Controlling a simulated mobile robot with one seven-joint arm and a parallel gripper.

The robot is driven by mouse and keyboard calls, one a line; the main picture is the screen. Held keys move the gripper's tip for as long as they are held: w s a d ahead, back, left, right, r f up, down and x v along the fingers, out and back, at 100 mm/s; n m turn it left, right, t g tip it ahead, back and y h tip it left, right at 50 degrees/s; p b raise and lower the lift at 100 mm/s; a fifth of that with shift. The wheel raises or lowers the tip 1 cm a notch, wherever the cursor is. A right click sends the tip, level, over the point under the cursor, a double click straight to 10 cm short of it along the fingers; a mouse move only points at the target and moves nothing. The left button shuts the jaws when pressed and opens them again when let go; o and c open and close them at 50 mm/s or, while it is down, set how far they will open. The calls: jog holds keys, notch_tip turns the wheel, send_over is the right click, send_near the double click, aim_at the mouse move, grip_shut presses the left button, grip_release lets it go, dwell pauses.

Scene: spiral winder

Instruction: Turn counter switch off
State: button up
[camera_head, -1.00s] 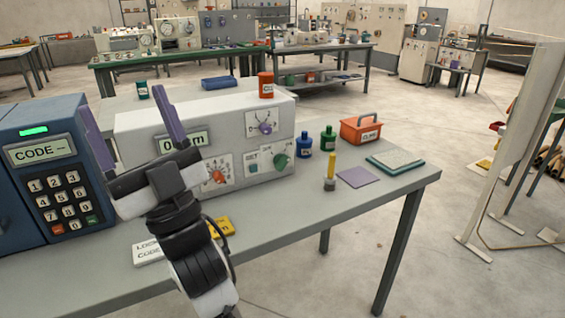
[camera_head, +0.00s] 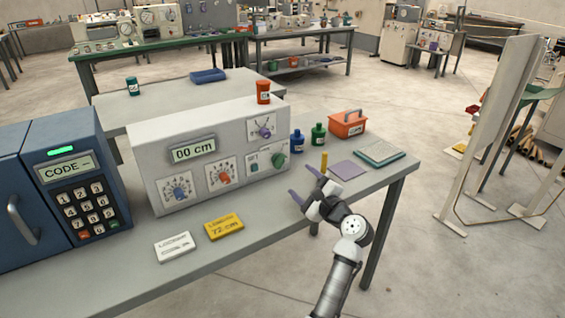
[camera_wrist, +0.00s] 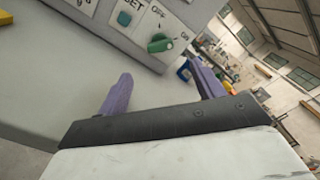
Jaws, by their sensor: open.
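The counter box (camera_head: 150,143) is a pale machine on the table with a display reading "00 cm". My gripper (camera_head: 303,182) is open and empty, with purple fingers, in front of the panel and right of the knob. In the wrist view the fingers (camera_wrist: 160,78) are apart from the knob.
Blue (camera_head: 297,142) and green (camera_head: 319,135) bottles stand right of the box. A blue keypad unit (camera_head: 85,190) stands left. White (camera_head: 174,246) and yellow (camera_head: 223,226) cards lie in front.

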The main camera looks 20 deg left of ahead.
aim_at(282, 163)
jog(key=p+x, duration=0.2)
jog(key=x, duration=0.8)
jog(key=shift+w+a, duration=0.25)
jog(key=shift+a, duration=0.05)
jog(key=c, duration=1)
